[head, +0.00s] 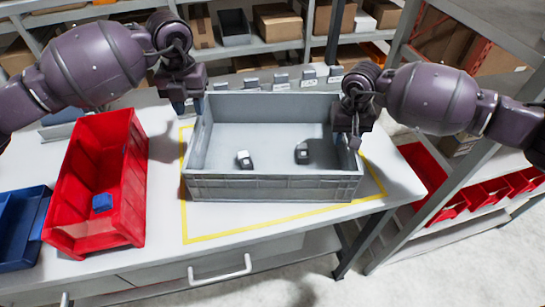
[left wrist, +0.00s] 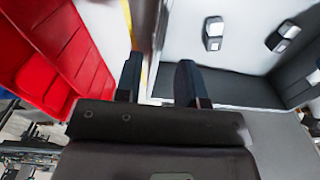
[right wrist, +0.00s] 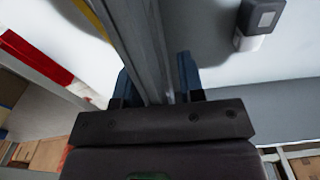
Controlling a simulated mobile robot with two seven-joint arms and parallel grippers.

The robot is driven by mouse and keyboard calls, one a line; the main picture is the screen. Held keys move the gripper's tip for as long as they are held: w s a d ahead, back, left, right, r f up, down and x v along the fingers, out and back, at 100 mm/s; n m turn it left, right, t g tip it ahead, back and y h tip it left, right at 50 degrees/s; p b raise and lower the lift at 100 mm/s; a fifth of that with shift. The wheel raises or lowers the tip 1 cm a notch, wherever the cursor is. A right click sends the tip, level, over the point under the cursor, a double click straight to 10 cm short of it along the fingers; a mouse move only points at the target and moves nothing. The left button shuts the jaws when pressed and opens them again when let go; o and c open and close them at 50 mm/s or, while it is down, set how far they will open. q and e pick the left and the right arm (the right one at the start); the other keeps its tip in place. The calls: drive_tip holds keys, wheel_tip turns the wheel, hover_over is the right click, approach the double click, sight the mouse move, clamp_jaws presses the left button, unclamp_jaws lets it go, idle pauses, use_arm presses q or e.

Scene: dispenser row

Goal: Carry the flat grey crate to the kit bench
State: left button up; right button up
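The flat grey crate (head: 275,188) stands on the white bench, inside a yellow taped outline. Two small dark grey parts with pale faces lie in it, one left of centre (head: 244,159) and one to the right (head: 302,153). My left gripper (head: 186,105) is at the crate's far left corner. In the left wrist view its fingers (left wrist: 158,85) are apart, on either side of the crate's side wall. My right gripper (head: 350,140) is at the right wall. In the right wrist view its fingers (right wrist: 155,88) are apart, astride that wall (right wrist: 150,40). Firm contact is not visible.
A red bin (head: 125,190) with a blue part (head: 102,202) stands left of the crate, and a blue bin (head: 20,225) is further left. A row of small grey labelled items (head: 281,80) lines the bench's back. Shelves with boxes stand behind; a rack with red bins (head: 490,192) is right.

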use_arm(q)
wheel_tip(320, 180, up, 2)
drive_tip(key=shift+r, duration=0.15)
use_arm(e)
drive_tip(key=shift+r, duration=0.2)
wheel_tip(320, 180, up, 12)
drive_tip(key=shift+f, duration=0.2)
idle(0.6)
